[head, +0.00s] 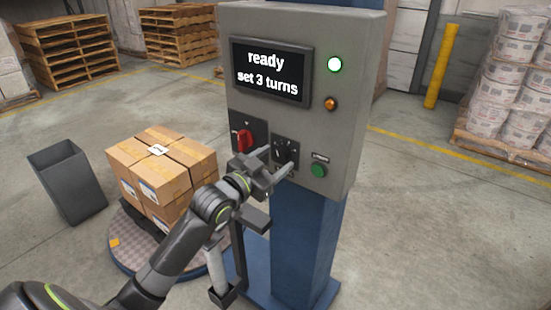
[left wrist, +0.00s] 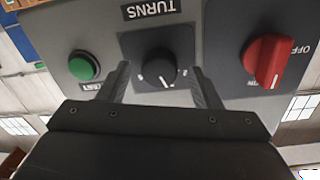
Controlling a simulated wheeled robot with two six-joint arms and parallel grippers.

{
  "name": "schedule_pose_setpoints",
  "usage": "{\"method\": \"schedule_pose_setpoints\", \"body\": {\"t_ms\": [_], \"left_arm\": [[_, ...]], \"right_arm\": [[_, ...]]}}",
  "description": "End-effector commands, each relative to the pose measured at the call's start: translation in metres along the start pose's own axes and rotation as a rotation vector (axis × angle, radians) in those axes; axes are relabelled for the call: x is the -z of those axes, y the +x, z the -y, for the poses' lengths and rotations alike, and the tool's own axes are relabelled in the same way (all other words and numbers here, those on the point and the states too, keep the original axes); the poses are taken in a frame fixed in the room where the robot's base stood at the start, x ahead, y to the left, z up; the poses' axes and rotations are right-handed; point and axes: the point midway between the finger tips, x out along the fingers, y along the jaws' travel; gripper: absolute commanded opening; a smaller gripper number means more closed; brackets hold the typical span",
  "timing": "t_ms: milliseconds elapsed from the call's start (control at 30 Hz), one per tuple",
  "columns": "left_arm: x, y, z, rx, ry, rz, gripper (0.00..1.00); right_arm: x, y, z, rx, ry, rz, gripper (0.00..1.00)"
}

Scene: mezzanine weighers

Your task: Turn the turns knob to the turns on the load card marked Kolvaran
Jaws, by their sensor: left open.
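The turns knob (left wrist: 156,68) is a round black dial with a white pointer line, on a dark plate labelled TURNS in the left wrist view, where the picture is upside down. In the head view the dark knob plate (head: 285,151) shows on the grey control box (head: 250,112), partly behind my gripper. My left gripper (head: 272,162) is open in front of the knob; in the left wrist view its fingers (left wrist: 160,85) stand on either side of the knob, apart from it. The screen (head: 269,72) reads "ready, set 3 turns". No readable load card shows. My right gripper is not in view.
A red switch (head: 242,140) is left of the knob and a green button (head: 318,170) is right of it. Stacked cartons (head: 160,165) stand on a round turntable (head: 122,245). A grey bin (head: 68,183) stands farther left.

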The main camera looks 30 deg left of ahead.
Motion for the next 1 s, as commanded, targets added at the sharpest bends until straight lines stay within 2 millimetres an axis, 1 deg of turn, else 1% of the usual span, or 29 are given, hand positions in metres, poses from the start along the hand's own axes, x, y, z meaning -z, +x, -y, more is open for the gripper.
{"method": "schedule_pose_setpoints", "body": {"t_ms": [133,433,767,800,1000], "left_arm": [[0.0004,0.0088,-0.0002,0.0,0.0,0.0,0.59],[-0.0001,0.0101,-0.0003,0.0,0.0,0.0,0.59],[-0.0001,0.0098,-0.0002,0.0,0.0,0.0,0.15],[-0.0001,0.0098,-0.0002,0.0,0.0,0.0,0.14],[-0.0004,0.0098,-0.0003,-0.001,0.02,0.001,0.14]], "right_arm": [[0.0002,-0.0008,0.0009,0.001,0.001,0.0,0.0],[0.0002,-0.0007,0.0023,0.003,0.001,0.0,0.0],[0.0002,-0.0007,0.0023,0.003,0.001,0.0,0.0],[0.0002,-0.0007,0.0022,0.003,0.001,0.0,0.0],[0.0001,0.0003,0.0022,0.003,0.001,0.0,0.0]]}}
